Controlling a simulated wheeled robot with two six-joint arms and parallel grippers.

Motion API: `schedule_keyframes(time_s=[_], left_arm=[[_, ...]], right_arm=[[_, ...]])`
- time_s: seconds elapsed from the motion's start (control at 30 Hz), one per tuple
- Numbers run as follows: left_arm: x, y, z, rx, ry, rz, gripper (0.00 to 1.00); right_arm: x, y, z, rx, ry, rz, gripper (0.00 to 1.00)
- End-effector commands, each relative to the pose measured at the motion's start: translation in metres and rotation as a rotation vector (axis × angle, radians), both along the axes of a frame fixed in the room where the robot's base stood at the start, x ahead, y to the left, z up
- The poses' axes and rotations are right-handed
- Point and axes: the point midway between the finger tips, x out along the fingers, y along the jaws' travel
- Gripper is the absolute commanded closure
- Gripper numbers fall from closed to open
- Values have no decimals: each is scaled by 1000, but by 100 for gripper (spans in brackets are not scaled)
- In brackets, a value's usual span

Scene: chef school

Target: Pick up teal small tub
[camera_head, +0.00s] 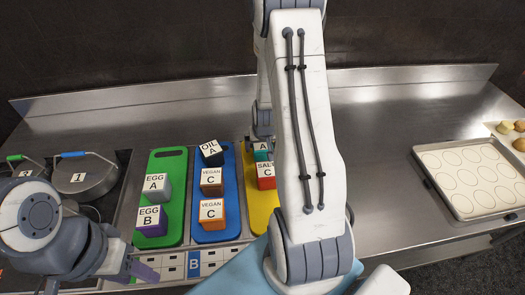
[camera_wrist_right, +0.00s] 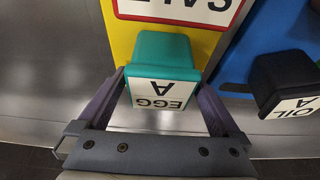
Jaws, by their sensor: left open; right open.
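The teal small tub (camera_wrist_right: 163,50) has a white label reading EGG A, upside down in the right wrist view. It stands at the end of the yellow board. In the head view, only part of the teal tub (camera_head: 262,155) shows beside my right arm. My right gripper (camera_wrist_right: 160,82) is open, with one dark finger on each side of the tub's labelled end; I cannot tell whether they touch it. In the head view my right arm hides much of this spot. My left gripper (camera_head: 140,267) is open and empty at the lower left, near the green board.
A red SALT C tub (camera_head: 266,183) is beside the teal tub on the yellow board (camera_head: 259,213). The green board (camera_head: 167,163) holds two EGG tubs. A baking tray (camera_head: 436,182) lies right.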

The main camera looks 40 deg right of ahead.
Motion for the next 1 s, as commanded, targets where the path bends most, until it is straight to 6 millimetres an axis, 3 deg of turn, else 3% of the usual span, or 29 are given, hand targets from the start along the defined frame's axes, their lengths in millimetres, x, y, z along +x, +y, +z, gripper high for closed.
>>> schedule_keyframes(time_s=[0.37, 0.47, 0.6, 0.63, 1.0], left_arm=[[0, 0, 2, 0, 0, 0, 50], [0, 0, 2, 0, 0, 0, 50], [0, 0, 2, 0, 0, 0, 50], [0, 0, 2, 0, 0, 0, 50], [0, 0, 1, 0, 0, 0, 50]], right_arm=[[4, -2, -10, 0, -1, -1, 0], [3, -2, -10, 0, 0, -1, 34], [3, -2, -10, 0, 0, -1, 88], [4, -2, -10, 0, -1, -1, 92], [4, -3, -5, -2, -3, 0, 92]])
